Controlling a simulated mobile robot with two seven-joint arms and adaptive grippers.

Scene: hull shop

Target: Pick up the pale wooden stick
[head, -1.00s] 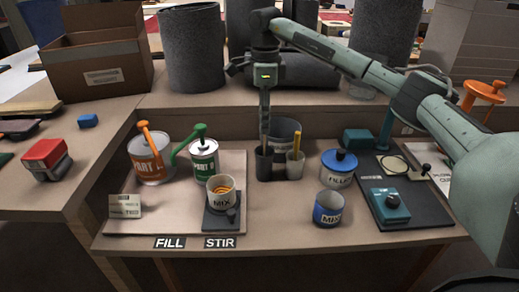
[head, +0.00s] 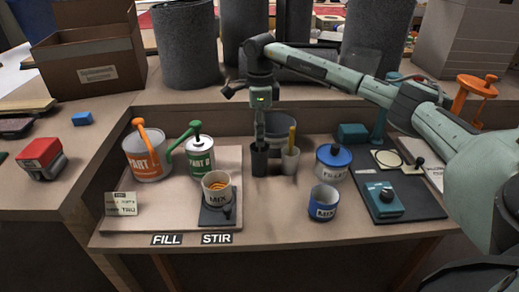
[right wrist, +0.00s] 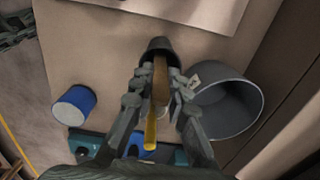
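The pale wooden stick (right wrist: 160,76) shows brown in the right wrist view. It stands in a dark cup (head: 259,161), which also shows in the right wrist view (right wrist: 159,46). My right gripper (head: 260,138) points down just above this cup. In the right wrist view its fingers (right wrist: 158,80) are on either side of the stick and look apart, with narrow gaps. In the head view the gripper hides the stick. My left gripper is in neither view.
A pale cup with a yellow stick (head: 291,140) stands close to the right of the dark cup. A grey bucket (head: 287,126) is close behind. A lidded filler pot (head: 334,162), a blue MIX cup (head: 324,203) and green PART B can (head: 201,158) stand around.

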